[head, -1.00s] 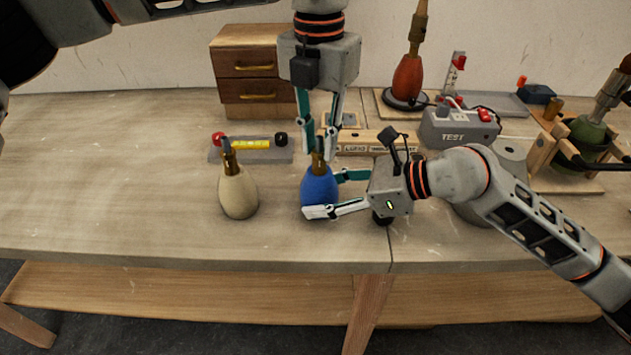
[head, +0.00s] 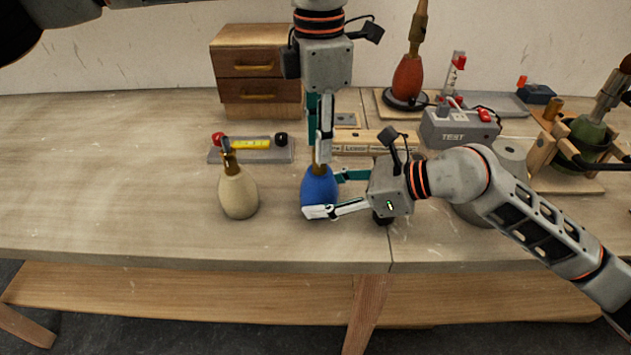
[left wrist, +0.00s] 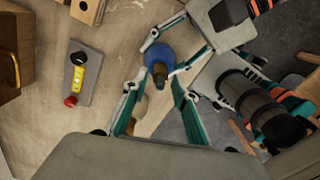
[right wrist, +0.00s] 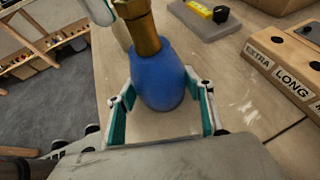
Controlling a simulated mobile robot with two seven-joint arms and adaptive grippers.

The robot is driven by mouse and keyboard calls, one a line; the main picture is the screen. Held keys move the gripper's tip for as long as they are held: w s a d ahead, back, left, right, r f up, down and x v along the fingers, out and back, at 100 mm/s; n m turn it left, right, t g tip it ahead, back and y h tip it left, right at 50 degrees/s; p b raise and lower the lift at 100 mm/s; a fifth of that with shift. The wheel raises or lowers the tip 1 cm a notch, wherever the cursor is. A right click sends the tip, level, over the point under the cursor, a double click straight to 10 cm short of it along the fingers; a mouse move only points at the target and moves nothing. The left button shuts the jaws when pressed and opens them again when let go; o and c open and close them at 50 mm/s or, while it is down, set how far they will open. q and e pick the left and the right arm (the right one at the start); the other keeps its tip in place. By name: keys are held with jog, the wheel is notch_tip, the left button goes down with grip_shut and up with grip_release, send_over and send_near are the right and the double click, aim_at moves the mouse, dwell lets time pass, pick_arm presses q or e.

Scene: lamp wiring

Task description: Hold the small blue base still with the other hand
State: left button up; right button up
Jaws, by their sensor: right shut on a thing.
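The small blue base (head: 318,186) stands upright on the bench, with a brass neck (right wrist: 145,32) on top. My right gripper (head: 322,193) comes in from the right and is shut on the blue body, one finger on each side; the right wrist view shows this too. My left gripper (head: 321,158) points straight down over the brass neck. In the left wrist view its fingers (left wrist: 153,88) stand apart on either side of the neck, with gaps visible. In the head view its fingers overlap and hide part of the neck.
A cream base (head: 238,193) with a brass neck stands close on the left. Behind are a tray with a yellow level (head: 252,144), a wooden drawer box (head: 257,70) and a labelled wooden block (head: 365,141). A grey TEST box (head: 458,130) is at right. The far left bench is clear.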

pick_arm(q)
jog(key=shift+r, duration=2.85)
pick_arm(e)
jog(key=o, duration=1.3)
jog(key=shift+d, duration=0.1)
jog(key=v, duration=1.1)
jog(key=shift+s+d+r, duration=0.15)
jog(key=shift+d, duration=0.15)
